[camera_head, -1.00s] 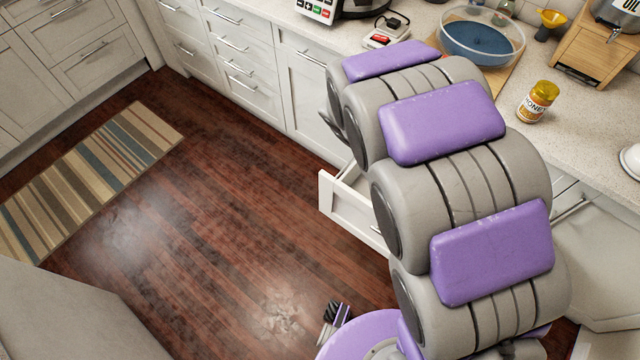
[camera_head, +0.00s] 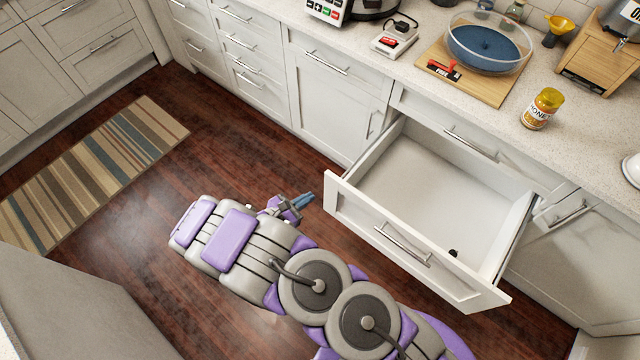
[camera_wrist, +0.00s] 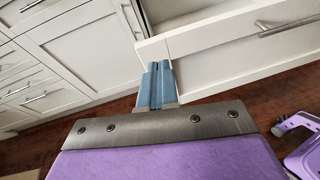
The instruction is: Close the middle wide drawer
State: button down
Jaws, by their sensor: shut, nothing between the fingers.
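The middle wide drawer (camera_head: 400,245) stands pulled far out from the white cabinets in the head view. Its inside is pale and nearly empty, with a small dark object (camera_head: 453,253) near the front right. A metal bar handle (camera_head: 403,243) is on its front. My gripper (camera_head: 306,199) is shut and empty, just left of the drawer front's left end. In the wrist view, the blue fingers (camera_wrist: 157,88) are together and the drawer front (camera_wrist: 215,60) lies right beside them. I cannot tell whether they touch.
The counter above holds a honey jar (camera_head: 541,108), a wooden board (camera_head: 478,80) with a blue-bottomed glass bowl (camera_head: 487,45), and a small scale-like device (camera_head: 394,39). A striped rug (camera_head: 90,165) lies left. The wood floor between rug and drawer is mostly clear.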

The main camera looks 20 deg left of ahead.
jog(key=s+a+f+n+y, duration=0.2)
jog(key=s+a+f, duration=0.1)
jog(key=f, duration=0.1)
jog(key=b, duration=0.4)
send_near(327, 180)
jog(key=shift+t, duration=0.3)
jog(key=w+f, duration=0.2)
jog(key=w, duration=0.1)
jog(key=w+d+f, duration=0.1)
jog(key=shift+w+d, duration=0.15)
jog(key=shift+w+d+r, duration=0.15)
jog(key=shift+w, duration=0.6)
jog(key=shift+d, duration=0.1)
